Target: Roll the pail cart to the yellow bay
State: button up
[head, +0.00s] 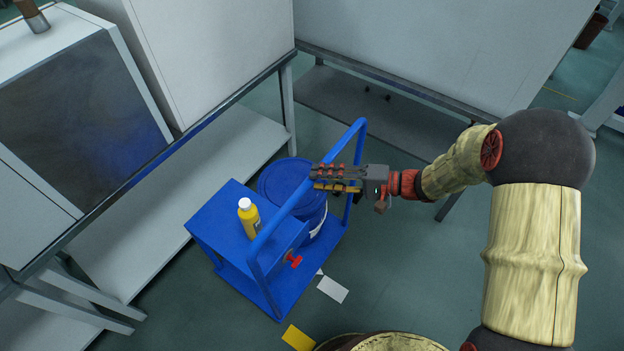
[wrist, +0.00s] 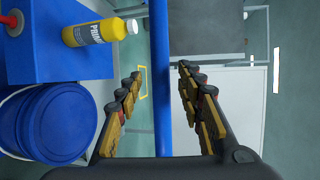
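The blue pail cart (head: 225,222) stands on the floor beside the benches. It carries a lidded blue pail (head: 290,182) and a yellow bottle (head: 249,217) with a white cap; both also show in the wrist view, the pail (wrist: 45,122) and bottle (wrist: 95,32). My gripper (head: 313,179) is at the cart's blue handle bar (head: 285,208). In the wrist view the bar (wrist: 160,60) runs between my open fingers (wrist: 158,78), with gaps on both sides. A yellow floor outline (wrist: 143,82) shows beyond, partly hidden; whether it is the bay I cannot tell.
Grey benches (head: 170,170) with large white cabinets (head: 215,50) stand left and behind the cart. A red knob (head: 294,261) sits on the cart. A white card (head: 332,289) and a yellow patch (head: 298,338) lie on the floor in front.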

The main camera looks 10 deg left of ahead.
jog(key=shift+a+f, duration=0.15)
jog(key=shift+a, duration=0.65)
jog(key=shift+a+f, duration=0.1)
jog(key=shift+a, duration=0.7)
jog(key=shift+c, duration=0.5)
jog(key=c, duration=0.7)
grip_shut()
